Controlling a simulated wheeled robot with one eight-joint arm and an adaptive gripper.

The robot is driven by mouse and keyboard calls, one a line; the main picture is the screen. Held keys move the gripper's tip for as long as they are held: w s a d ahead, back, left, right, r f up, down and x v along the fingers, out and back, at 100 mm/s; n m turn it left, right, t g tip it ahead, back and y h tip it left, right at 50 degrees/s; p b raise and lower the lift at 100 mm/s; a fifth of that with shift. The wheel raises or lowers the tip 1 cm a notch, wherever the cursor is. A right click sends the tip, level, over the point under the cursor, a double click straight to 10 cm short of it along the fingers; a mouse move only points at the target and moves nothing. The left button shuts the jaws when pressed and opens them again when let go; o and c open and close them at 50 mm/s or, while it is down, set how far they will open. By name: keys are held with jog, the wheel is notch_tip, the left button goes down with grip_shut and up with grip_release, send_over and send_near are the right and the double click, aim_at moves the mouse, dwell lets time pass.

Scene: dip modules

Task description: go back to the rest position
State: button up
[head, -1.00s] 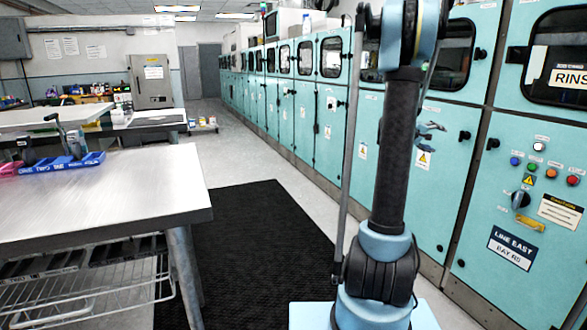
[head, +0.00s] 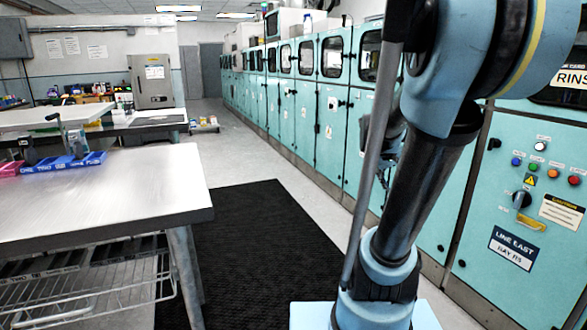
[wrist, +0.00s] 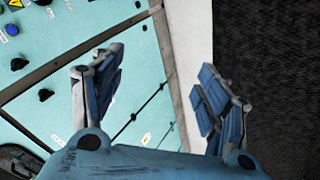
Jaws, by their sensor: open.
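My gripper (wrist: 160,100) shows in the wrist view with its two blue-padded fingers spread wide apart. It is open, and nothing is between the fingers. Behind it are the teal cabinet fronts, a pale strip of floor and the dark mat. In the head view my arm rises on the right side, leaning up and to the right, in front of the cabinet row.
A row of teal cabinets (head: 303,110) runs along the right, with a button panel (head: 545,175). A metal-topped table (head: 110,190) stands at the left, with blue bins (head: 75,162) on it. A black mat (head: 255,250) covers clear floor between them.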

jog(key=s+a+f+g+y, duration=0.1)
jog(key=s+a+f+y, duration=0.2)
jog(key=s+a+f, duration=0.2)
jog(key=s+a+f+y, duration=0.3)
jog(key=s+a+f, duration=0.3)
jog(key=s+a, duration=0.5)
jog(key=shift+s+f+g, duration=0.3)
jog(key=shift+s+g, duration=0.1)
jog(key=shift+s, duration=0.8)
jog(key=shift+a, duration=0.1)
